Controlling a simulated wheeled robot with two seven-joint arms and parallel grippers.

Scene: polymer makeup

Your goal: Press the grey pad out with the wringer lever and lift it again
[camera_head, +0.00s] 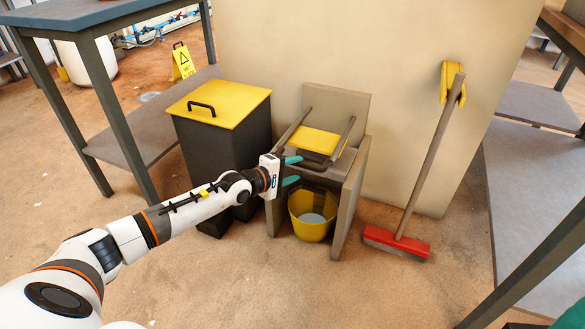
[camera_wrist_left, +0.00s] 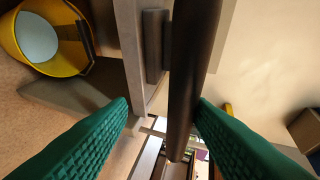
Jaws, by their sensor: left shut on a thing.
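The wringer (camera_head: 350,190) is a grey-brown stand against the wall, with a yellow plate (camera_head: 319,142) between two sloping side arms. My left gripper (camera_head: 294,170), with green fingers, is at the front of the wringer. In the left wrist view its fingers (camera_wrist_left: 163,108) are shut on a dark bar, the wringer lever (camera_wrist_left: 192,70). A yellow bucket (camera_head: 311,232) with pale grey contents stands low inside the stand; it also shows in the left wrist view (camera_wrist_left: 75,62). I cannot make out the grey pad for certain.
A dark bin with a yellow lid (camera_head: 222,100) stands close at the left. Tables (camera_head: 110,15) flank both sides. The floor in front is open.

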